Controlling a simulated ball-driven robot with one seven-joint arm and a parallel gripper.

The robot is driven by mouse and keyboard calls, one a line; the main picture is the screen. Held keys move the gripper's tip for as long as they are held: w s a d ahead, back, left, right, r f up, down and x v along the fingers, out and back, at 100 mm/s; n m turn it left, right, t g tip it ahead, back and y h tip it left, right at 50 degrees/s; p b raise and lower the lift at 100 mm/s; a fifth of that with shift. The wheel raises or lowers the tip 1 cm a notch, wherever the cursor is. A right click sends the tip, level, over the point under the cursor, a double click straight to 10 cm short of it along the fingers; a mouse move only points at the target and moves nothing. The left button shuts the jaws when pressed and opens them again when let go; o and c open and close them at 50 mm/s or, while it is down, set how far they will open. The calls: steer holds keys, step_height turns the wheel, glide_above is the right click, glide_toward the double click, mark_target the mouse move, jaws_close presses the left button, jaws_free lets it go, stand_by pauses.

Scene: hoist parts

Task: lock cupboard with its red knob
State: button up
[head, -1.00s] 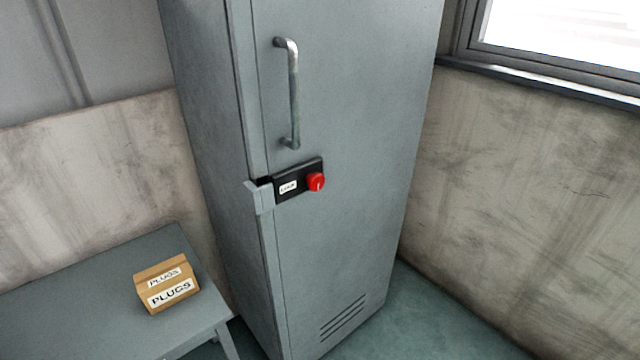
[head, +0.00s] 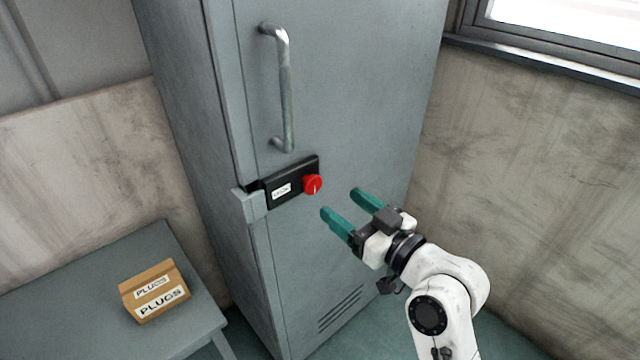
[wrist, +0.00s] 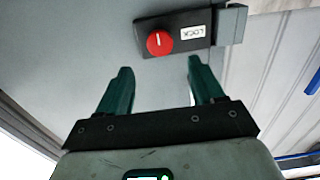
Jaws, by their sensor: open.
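The grey cupboard (head: 340,90) stands upright with its door closed against the frame. Its red knob (head: 312,184) sits at the right end of a black lock plate (head: 284,190) with a white label; a white mark shows on the knob. The knob also shows in the wrist view (wrist: 160,43), beside the label reading LOCK. My gripper (head: 344,202) has teal fingers, open and empty, to the right of and slightly below the knob, apart from it. In the wrist view the knob lies ahead, beyond and between the fingertips (wrist: 158,68). Nothing hides the knob.
A metal handle (head: 283,88) stands out from the door above the lock plate. A grey bench (head: 80,290) at left bears a cardboard box (head: 154,291) labelled PLUGS. A stained wall (head: 530,190) and window are at right. Space before the door is clear.

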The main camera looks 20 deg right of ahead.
mark_target(315, 185)
steer(key=p+x, duration=0.1)
steer(key=x, duration=0.6)
steer(key=shift+w, duration=0.15)
steer(key=shift+a, duration=0.1)
steer(key=c, duration=1)
